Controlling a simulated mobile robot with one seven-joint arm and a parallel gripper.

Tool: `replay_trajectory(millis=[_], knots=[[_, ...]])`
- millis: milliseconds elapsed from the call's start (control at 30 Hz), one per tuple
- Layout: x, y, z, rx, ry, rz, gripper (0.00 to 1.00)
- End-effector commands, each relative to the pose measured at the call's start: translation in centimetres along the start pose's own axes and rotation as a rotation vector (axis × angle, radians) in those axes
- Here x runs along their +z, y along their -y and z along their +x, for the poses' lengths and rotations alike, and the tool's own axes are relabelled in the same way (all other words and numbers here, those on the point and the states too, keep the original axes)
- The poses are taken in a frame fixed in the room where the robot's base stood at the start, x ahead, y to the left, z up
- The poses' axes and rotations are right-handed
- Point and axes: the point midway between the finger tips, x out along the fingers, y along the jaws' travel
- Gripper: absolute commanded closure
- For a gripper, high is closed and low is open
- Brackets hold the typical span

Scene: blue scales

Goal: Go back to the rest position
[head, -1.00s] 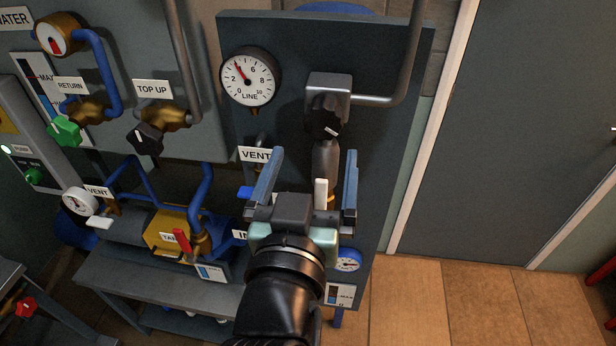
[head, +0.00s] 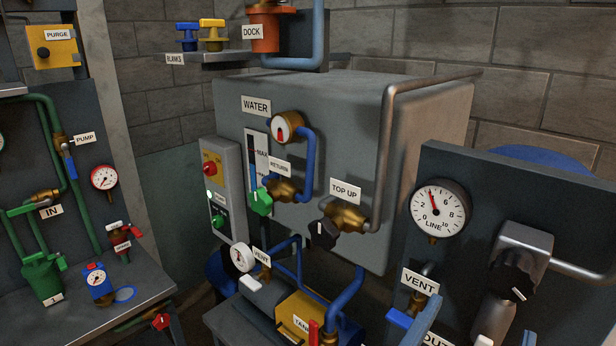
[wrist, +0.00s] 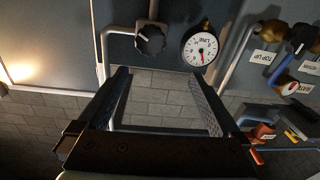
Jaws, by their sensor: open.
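My gripper (wrist: 160,74) is open in the wrist view, with its two fingers wide apart and nothing between them. The rest of my arm is out of that view. The wrist view is upside down and shows the black knob (wrist: 150,40) and the LINE gauge (wrist: 200,48) beyond the fingertips.
The grey water tank (head: 340,110) stands mid-view, with the TOP UP valve (head: 345,218) and green RETURN knob (head: 261,202). A yellow TANK block (head: 300,312) sits below. A bench (head: 120,290) with gauges and green pipes is at the left.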

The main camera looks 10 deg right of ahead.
Motion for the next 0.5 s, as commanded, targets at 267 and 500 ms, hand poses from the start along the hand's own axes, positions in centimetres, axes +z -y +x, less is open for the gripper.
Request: replay_trajectory(millis=[267,500], knots=[[-14.9,9.8,-2.8,-0.402,-0.342,0.180,0.00],[-26.8,12.8,-9.7,-0.664,-0.661,0.334,0.00]])
